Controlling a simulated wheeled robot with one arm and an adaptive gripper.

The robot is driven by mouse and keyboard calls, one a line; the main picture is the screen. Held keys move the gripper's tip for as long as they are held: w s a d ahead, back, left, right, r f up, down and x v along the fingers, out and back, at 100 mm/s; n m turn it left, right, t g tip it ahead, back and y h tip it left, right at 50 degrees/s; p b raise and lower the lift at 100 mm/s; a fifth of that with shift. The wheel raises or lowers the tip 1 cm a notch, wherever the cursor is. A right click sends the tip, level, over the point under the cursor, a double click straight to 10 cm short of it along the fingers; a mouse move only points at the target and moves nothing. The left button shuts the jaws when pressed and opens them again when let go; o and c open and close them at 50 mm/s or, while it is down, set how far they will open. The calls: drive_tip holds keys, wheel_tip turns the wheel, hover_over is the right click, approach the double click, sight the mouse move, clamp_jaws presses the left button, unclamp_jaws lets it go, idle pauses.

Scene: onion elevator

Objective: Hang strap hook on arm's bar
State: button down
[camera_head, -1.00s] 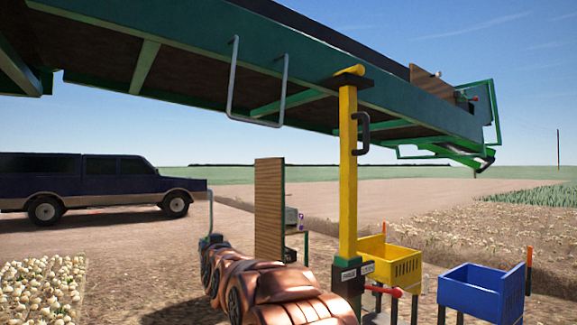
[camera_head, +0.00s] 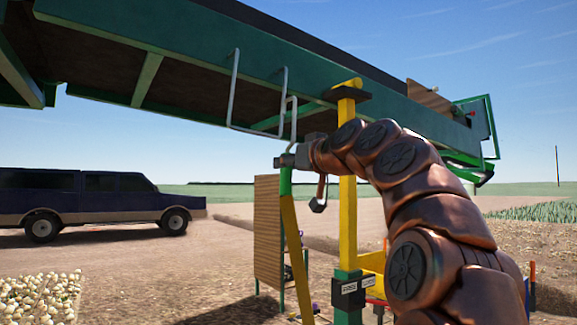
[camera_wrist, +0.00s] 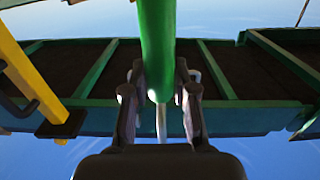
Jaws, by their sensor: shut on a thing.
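My gripper (camera_head: 288,160) is shut on the green sleeve (camera_head: 285,182) of the strap, which also shows between the fingers in the wrist view (camera_wrist: 157,45). The grey strap hook (camera_head: 295,118) sticks up above my gripper, its curled tip up. The yellow strap (camera_head: 298,255) hangs below it at a slant. The arm's bar (camera_head: 233,95) is a grey U-shaped loop below the side of the green elevator arm (camera_head: 190,42). In the head view the hook overlaps the bar's right leg; I cannot tell whether they touch or which is nearer.
A yellow post (camera_head: 348,215) with a dark handle stands close right of my gripper, under the arm. A wooden board (camera_head: 267,230) stands below. Open sky lies left of the hook below the arm.

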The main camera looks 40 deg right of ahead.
drive_tip(key=w+d+f+p, duration=0.1)
drive_tip(key=w+f+p, duration=0.2)
drive_tip(key=w, duration=1.2)
drive_tip(key=shift+w+d+f, duration=0.15)
drive_tip(key=shift+w+f, duration=0.15)
drive_tip(key=shift+f, duration=0.1)
idle(1.5)
drive_tip(key=c, duration=0.8)
unclamp_jaws()
drive_tip(key=shift+c, duration=0.2)
drive_tip(key=shift+s, duration=0.1)
